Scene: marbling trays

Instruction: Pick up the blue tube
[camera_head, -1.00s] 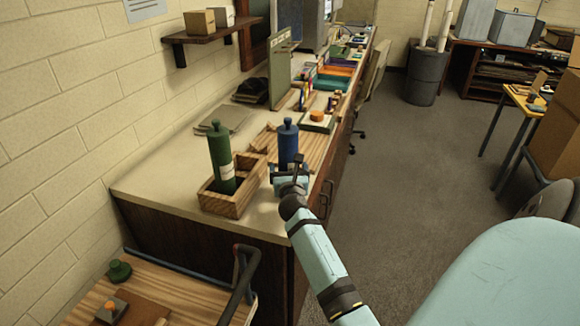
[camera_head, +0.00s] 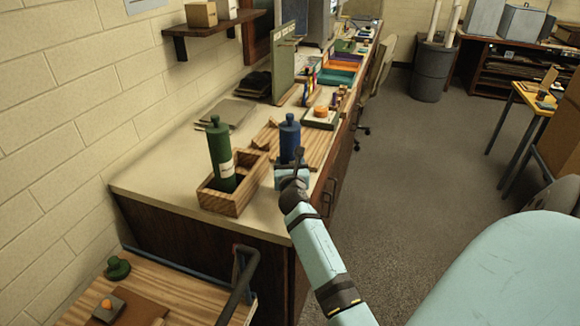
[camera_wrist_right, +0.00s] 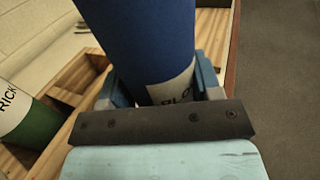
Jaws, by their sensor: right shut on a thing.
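The blue tube (camera_head: 289,138) stands upright at the counter's front right, beside the wooden box. My right gripper (camera_head: 291,170) is at its lower part, with the arm reaching up from below. In the right wrist view the blue tube (camera_wrist_right: 150,40) rises between the two fingers of my right gripper (camera_wrist_right: 160,92), which are shut on it near its white label. The tube's base is hidden behind the gripper. My left gripper is not in view.
A green bottle (camera_head: 221,150) stands in a wooden box (camera_head: 232,203) just left of the tube. A wooden board (camera_head: 316,143) lies behind.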

